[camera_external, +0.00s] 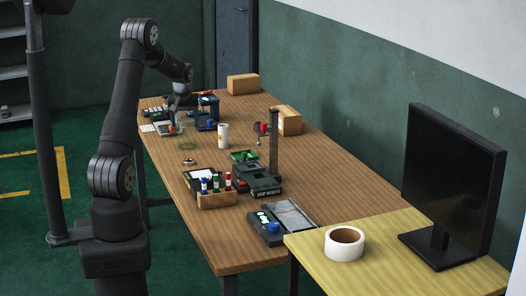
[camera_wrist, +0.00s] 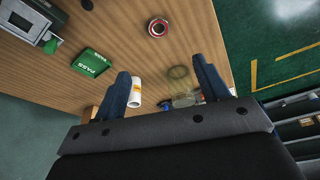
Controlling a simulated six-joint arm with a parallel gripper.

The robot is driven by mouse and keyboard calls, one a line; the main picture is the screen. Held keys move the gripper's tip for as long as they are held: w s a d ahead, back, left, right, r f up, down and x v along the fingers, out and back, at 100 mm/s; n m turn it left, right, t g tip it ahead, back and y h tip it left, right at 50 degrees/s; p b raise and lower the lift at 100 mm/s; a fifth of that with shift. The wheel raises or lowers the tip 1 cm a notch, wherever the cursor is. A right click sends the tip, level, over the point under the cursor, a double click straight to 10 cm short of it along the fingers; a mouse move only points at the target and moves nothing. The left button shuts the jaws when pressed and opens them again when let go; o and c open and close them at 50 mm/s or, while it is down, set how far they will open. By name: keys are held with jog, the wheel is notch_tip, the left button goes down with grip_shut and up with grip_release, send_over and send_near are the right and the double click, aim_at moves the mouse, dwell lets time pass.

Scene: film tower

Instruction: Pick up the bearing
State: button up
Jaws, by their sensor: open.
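The bearing (camera_external: 189,161) appears to be the small ring lying flat on the wooden table, left of the middle.
A green PASS tray (camera_wrist: 90,62) and a white cylinder (camera_wrist: 135,92) lie near the fingers in the wrist view. A wooden marker holder (camera_external: 217,200) and a dark device (camera_external: 257,180) stand in front. Wood around the bearing is clear.

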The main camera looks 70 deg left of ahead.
send_over(189, 162)
jog(key=s, duration=0.1)
notch_tip(189, 162, down, 12)
jog(key=shift+s+d+r, duration=0.1)
jog(key=shift+d+r, duration=0.05)
jog(key=shift+r, duration=0.05)
jog(key=shift+w+x, duration=0.15)
jog(key=shift+x, duration=1.25)
jog(key=shift+w+x, duration=0.15)
jog(key=shift+x, duration=1.2)
jog(key=shift+d, duration=0.1)
jog(key=shift+c, duration=0.2)
jog(key=c, duration=1.1)
